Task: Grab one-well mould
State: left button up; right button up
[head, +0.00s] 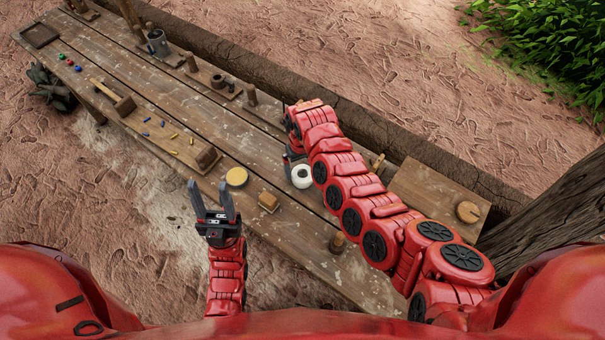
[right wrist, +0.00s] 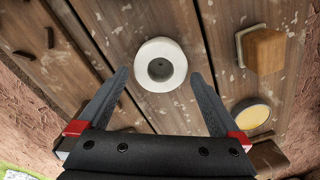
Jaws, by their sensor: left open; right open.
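A white round piece with one round hollow in its top, which looks like the one-well mould (head: 302,176), sits on the wooden bench. In the right wrist view the white mould (right wrist: 147,75) lies upright between and slightly beyond my right fingertips, with gaps on both sides. My right gripper (right wrist: 160,78) is open, empty and pointing down at it; how high it is above the bench I cannot tell. In the head view my right gripper is mostly hidden behind my arm. My left gripper (head: 213,190) is open and empty, in front of the bench's near edge.
A wooden block (head: 269,201) and a yellow disc (head: 237,176) lie left of the mould. A wooden peg (head: 338,242) stands nearer. A board with a round piece (head: 466,212) is at right. Pegs, cups and small coloured pieces occupy the bench's far left.

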aim_at(302, 172)
jog(key=shift+f, duration=1.7)
jog(key=shift+c, duration=0.3)
jog(key=c, duration=1.3)
jog(key=shift+r, duration=0.1)
